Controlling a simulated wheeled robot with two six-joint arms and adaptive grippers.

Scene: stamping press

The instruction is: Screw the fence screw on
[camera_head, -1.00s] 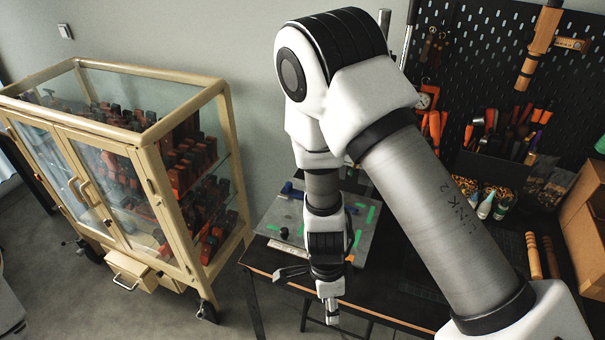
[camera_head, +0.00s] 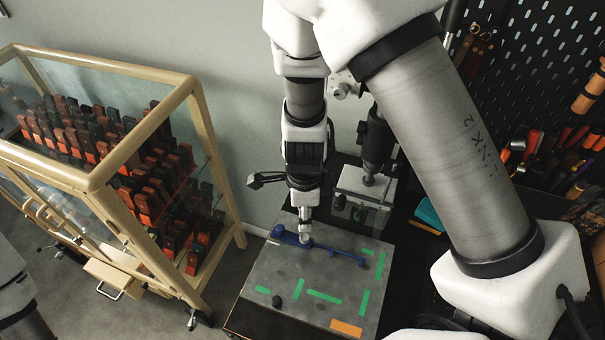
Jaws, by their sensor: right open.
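A blue fence (camera_head: 335,252) lies across the back part of a grey metal plate (camera_head: 285,325), with a raised blue end at its left. A small dark knob (camera_head: 276,301) stands on the plate near its front left; I cannot tell whether it is the fence screw. My right gripper (camera_head: 301,215) points down over the left part of the fence. It is open, with one dark finger out to the left. Its lower tip is close to the fence; contact cannot be told. My left gripper is not in view.
The stamping press (camera_head: 375,140) stands just behind the plate on the right. Green strips (camera_head: 324,297) and an orange strip (camera_head: 346,328) mark the plate. A glass cabinet (camera_head: 95,178) stands left; a tool pegboard (camera_head: 535,75) is at the back right.

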